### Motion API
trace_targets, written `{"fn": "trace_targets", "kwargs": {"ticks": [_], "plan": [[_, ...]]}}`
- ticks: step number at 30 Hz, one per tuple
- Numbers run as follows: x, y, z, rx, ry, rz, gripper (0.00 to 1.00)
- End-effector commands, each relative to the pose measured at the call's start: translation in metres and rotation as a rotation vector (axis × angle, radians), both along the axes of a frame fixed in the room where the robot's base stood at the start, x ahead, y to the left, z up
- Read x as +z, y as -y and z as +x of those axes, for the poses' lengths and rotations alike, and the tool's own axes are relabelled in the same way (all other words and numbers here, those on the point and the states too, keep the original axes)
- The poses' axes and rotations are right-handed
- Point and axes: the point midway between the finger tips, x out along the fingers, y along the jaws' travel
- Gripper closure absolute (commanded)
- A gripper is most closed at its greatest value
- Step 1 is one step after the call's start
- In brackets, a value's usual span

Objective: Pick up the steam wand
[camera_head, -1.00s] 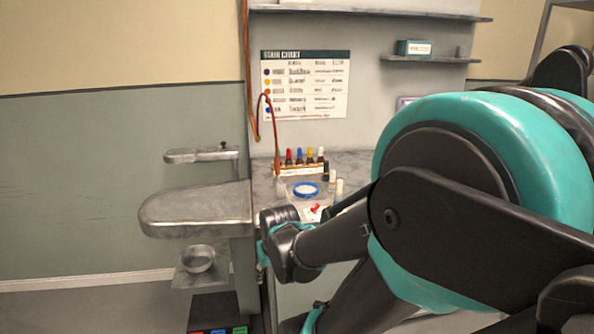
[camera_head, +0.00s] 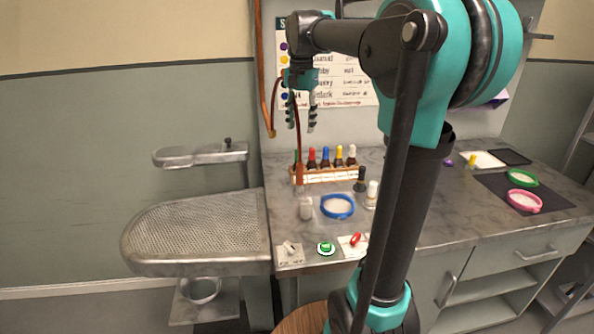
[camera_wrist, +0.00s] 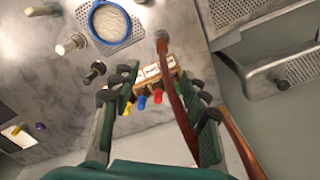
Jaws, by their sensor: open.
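The steam wand appears to be the slim reddish-brown shaft (camera_head: 299,165) standing upright on the counter beside the bottle rack. Its upper end bends over into a brown hose (camera_head: 263,90). In the wrist view the brown shaft (camera_wrist: 176,95) runs between my fingers, ending in a round tip near the counter. My gripper (camera_head: 302,126) points down, open, above the bottle rack, its fingers around the upper part of the shaft in the picture. In the wrist view my gripper (camera_wrist: 168,93) has a clear gap between its fingers; contact with the shaft cannot be told.
A wooden rack (camera_head: 335,176) of coloured-cap bottles stands behind a blue-rimmed dish (camera_head: 338,206). Small bottles stand nearby. A metal pressing board (camera_head: 195,228) juts out left, with a smaller arm board (camera_head: 200,154) behind. Pink and green rings lie on a dark mat (camera_head: 490,188) at right.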

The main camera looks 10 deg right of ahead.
Motion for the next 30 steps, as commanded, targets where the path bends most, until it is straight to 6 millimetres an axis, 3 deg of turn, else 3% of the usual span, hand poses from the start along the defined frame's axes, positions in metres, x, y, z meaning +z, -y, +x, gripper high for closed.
{"fn": "trace_targets", "kwargs": {"ticks": [5,21,30], "plan": [[-0.005,-0.001,0.002,-0.017,-0.010,-0.001,0.55],[-0.104,-0.001,0.002,-0.015,-0.008,-0.001,0.55],[-0.126,-0.001,0.002,-0.014,-0.008,-0.001,0.55]]}}
